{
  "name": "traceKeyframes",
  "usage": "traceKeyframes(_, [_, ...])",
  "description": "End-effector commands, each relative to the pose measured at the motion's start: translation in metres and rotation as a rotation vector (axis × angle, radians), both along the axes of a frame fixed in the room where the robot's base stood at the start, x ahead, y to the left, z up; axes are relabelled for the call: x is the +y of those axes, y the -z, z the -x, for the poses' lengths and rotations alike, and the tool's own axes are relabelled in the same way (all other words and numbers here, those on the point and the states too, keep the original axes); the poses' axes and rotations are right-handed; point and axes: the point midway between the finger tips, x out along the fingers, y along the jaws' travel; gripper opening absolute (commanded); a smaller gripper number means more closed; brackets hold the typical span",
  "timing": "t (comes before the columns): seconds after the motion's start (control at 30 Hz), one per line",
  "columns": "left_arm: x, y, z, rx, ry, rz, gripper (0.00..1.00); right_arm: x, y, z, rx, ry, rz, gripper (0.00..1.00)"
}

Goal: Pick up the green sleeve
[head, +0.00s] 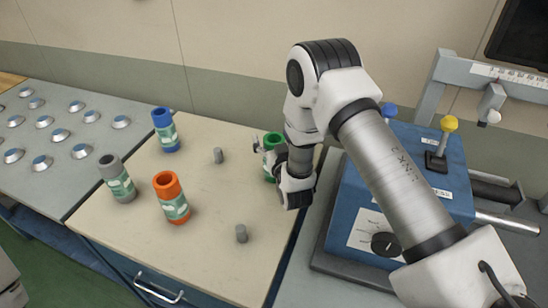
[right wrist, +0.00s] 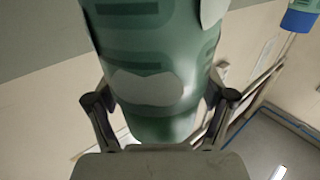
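The green sleeve (head: 271,141) stands at the right side of the beige table, partly hidden by my right gripper. It has a green rim and a pale patterned label. In the right wrist view the sleeve (right wrist: 155,75) fills the middle, between the two fingers. My right gripper (head: 268,152) reaches it from the right, with one finger showing at the sleeve's left side. In the right wrist view the right gripper's fingers (right wrist: 162,100) lie close along both sides of the sleeve; whether they press on it cannot be told. My left gripper is not in view.
A blue sleeve (head: 165,130), a grey sleeve (head: 117,178) and an orange sleeve (head: 171,198) stand left on the beige table (head: 205,262). Two short grey pegs (head: 241,233) rise from it. A blue machine (head: 372,222) with a yellow-knobbed lever (head: 448,124) stands close on the right.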

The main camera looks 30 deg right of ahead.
Motion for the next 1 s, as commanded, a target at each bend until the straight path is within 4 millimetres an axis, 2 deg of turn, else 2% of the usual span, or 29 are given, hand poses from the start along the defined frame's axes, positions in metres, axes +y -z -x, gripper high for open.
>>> traceKeyframes(0.03, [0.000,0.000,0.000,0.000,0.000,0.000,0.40,0.000,0.000,0.000,0.000,0.000,0.000,0.59])
traceKeyframes(0.2, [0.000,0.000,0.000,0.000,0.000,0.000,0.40,0.000,0.000,0.000,0.000,0.000,0.000,0.00])
traceKeyframes(0.67, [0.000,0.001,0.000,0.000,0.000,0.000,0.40,0.000,-0.004,0.000,-0.001,0.000,0.000,0.00])
traceKeyframes(0.87, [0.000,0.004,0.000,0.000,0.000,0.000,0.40,0.000,-0.029,0.000,-0.005,0.000,0.000,0.00])
traceKeyframes(1.0, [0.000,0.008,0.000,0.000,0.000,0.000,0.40,0.000,-0.055,0.000,-0.006,0.000,-0.001,0.00])
